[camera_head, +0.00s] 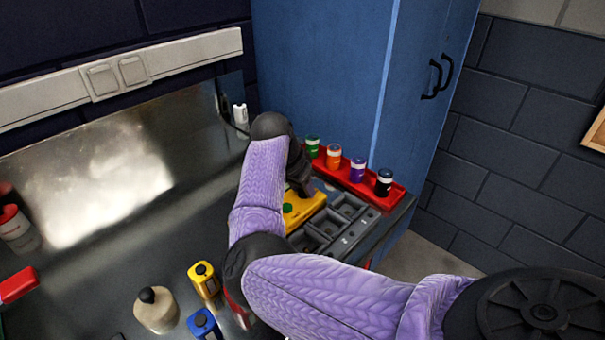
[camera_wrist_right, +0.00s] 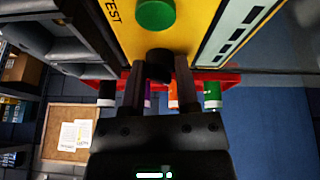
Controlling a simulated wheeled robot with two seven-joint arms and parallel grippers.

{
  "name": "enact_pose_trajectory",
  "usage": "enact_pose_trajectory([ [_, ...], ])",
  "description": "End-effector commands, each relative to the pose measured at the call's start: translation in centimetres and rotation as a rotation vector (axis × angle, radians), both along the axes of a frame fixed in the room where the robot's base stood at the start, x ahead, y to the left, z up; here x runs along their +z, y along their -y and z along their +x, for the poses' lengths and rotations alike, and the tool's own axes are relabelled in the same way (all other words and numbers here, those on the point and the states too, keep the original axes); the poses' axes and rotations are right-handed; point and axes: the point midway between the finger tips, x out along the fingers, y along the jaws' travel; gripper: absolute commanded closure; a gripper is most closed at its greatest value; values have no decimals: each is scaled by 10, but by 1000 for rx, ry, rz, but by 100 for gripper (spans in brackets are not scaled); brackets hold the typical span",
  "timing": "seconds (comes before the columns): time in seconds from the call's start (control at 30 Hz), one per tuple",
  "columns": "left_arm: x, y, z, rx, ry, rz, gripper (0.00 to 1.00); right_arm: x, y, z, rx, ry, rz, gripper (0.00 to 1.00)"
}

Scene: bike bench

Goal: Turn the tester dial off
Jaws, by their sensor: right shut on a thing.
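The yellow tester (camera_head: 305,209) sits at the back right of the bench, partly hidden by my right arm. In the right wrist view the tester (camera_wrist_right: 200,22) shows a green round button (camera_wrist_right: 157,13), the word TEST and a pale display strip. Its black dial (camera_wrist_right: 159,60) is between the fingertips of my right gripper (camera_wrist_right: 160,73), which is shut on it. In the head view my right gripper (camera_head: 299,182) is over the tester, and the dial is hidden there. I cannot read the dial's setting. My left gripper is not in view.
A red tray (camera_head: 398,194) with several coloured-label bottles stands behind the tester. A grey compartment tray (camera_head: 325,228) lies beside it. A yellow bottle (camera_head: 204,279), a blue one (camera_head: 203,324) and a beige one (camera_head: 156,311) stand at the front. A blue cabinet (camera_head: 320,75) rises behind.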

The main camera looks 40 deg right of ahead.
Motion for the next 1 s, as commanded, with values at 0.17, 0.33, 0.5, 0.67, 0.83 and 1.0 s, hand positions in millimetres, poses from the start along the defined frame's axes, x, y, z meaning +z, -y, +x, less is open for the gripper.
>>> enact_pose_trajectory([
  [0.17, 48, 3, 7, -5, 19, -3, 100, 11, 0, -3, 157, -4, 2, 100],
  [0.33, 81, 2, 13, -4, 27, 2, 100, 10, 1, -5, 320, -4, 0, 100],
  [0.5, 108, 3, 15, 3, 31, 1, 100, 9, 2, -5, 479, -4, 0, 100],
  [0.67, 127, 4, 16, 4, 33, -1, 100, 7, 3, -6, 615, -3, -1, 100],
  [0.83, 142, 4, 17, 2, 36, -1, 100, 5, 4, -7, 735, -3, -1, 100],
  [1.0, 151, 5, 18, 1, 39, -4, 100, 3, 4, -7, 823, -3, -2, 100],
])
